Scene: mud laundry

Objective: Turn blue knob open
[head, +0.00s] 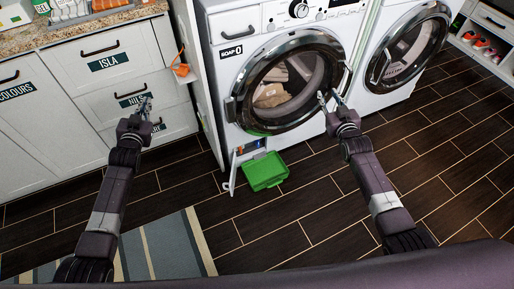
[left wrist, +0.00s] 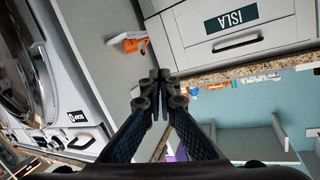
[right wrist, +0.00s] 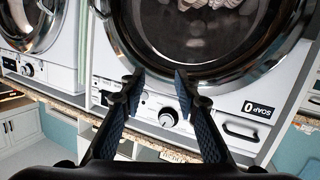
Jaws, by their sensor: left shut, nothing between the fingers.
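A small blue knob (head: 240,151) shows inside the open service hatch low on the front of the left washing machine (head: 222,84). It is tiny in the head view, and I cannot tell its angle. The white hatch flap (head: 234,172) stands open to the left of it. My left gripper (head: 146,101) is shut and empty, in front of the drawer cabinet and well left of the knob; it also shows in the left wrist view (left wrist: 161,78). My right gripper (head: 328,97) is open and empty by the right side of the washer's round door; it also shows in the right wrist view (right wrist: 157,82).
A green tray (head: 264,171) sits on the dark floor just below the hatch. An orange item (head: 181,69) sticks out at the cabinet's side panel. A second machine (head: 405,55) stands to the right. A striped rug (head: 165,248) lies at lower left.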

